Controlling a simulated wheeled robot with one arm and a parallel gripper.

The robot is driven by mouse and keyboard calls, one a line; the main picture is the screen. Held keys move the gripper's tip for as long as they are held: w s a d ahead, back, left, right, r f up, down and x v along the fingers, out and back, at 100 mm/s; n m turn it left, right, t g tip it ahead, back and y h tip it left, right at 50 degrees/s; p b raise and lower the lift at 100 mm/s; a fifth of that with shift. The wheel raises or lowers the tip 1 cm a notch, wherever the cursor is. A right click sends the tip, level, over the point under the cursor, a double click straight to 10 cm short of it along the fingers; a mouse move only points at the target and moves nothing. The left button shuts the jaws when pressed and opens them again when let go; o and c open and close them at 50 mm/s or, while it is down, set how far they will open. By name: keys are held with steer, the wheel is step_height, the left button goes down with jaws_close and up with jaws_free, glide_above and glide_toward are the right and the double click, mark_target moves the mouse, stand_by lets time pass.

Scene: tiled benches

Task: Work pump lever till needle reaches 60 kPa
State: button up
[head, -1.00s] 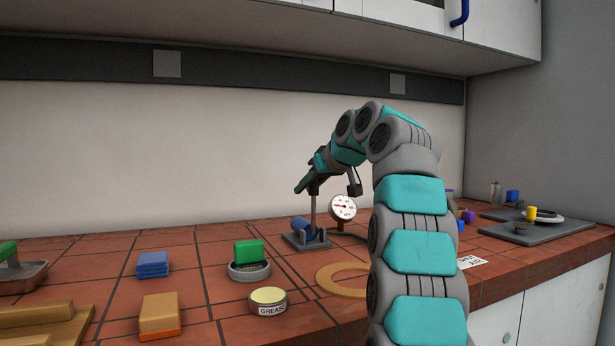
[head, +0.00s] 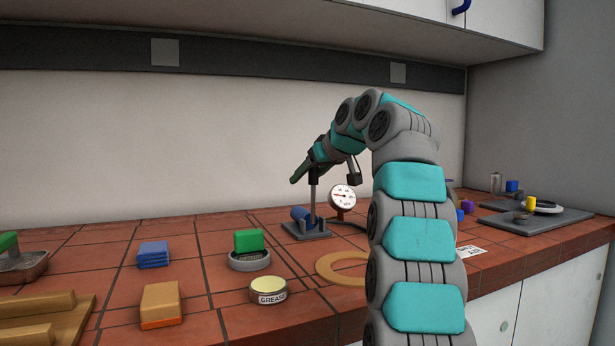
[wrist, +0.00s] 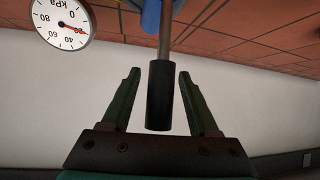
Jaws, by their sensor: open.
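The hand pump (head: 302,216) stands on the bench, with a blue cylinder on a grey base plate. Its lever rises roughly upright and ends in a black grip (wrist: 160,95), seen in the wrist view. My gripper (head: 295,180) is at the top of the lever. In the wrist view its green fingers (wrist: 158,74) are open on either side of the black grip, with a visible gap on both sides. The pressure gauge (head: 342,197) is right of the pump. In the wrist view the gauge (wrist: 63,22) appears upside down, its red needle near 20 kPa, between 0 and 40.
A tan ring (head: 343,265) and a grease tin (head: 268,291) lie in front of the pump. A green block (head: 249,240) sits in a round dish to the left. A grey board (head: 536,221) with small items is at right. Wall cabinets hang above.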

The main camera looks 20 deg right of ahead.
steer(key=v, duration=0.7)
steer(key=shift+s+r, duration=0.25)
steer(key=shift+s, duration=0.05)
